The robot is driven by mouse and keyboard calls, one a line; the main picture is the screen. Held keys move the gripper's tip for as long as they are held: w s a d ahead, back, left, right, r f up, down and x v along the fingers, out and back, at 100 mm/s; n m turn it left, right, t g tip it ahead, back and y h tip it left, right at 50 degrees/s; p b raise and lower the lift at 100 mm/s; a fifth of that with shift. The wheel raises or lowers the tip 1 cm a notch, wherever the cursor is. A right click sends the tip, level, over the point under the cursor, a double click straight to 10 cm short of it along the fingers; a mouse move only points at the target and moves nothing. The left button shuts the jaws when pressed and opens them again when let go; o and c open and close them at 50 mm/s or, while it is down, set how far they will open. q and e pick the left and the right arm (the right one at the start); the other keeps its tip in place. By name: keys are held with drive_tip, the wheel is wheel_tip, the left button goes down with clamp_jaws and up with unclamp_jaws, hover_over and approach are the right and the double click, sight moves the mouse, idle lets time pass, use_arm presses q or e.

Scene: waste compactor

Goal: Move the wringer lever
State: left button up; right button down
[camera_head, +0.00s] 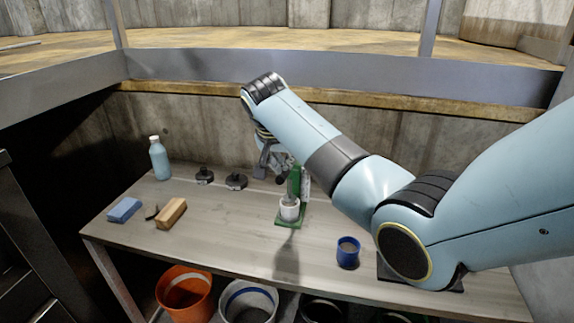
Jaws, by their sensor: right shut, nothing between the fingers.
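A small device with a green base and an upright green part (294,183) stands near the middle of the table; I take it for the wringer. A white cup-like part (289,208) sits at its front. I cannot clearly make out which piece is the lever. My right gripper (270,175) hangs from my right arm just left of the upright green part, close to its upper end. It is shut with nothing held. Whether it touches the device I cannot tell. My left gripper is not in view.
Orange (184,296) and grey (248,303) buckets stand below. A concrete wall closes the back.

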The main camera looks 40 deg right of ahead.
sight(279, 176)
wheel_tip(279, 176, down, 7)
drive_tip(key=b, duration=0.3)
idle(2.7)
drive_tip(key=shift+r, duration=0.1)
drive_tip(key=shift+s+a+r+p, duration=0.15)
drive_tip(key=shift+r+p, duration=0.3)
drive_tip(key=shift+r, duration=0.05)
drive_tip(key=p+v, duration=0.5)
drive_tip(key=p, duration=0.2)
drive_tip(key=shift+a+r, duration=0.1)
drive_tip(key=shift+r, duration=0.15)
drive_tip(key=shift+p+v, duration=0.8)
drive_tip(key=shift+v, duration=0.15)
drive_tip(key=shift+s+f, duration=0.1)
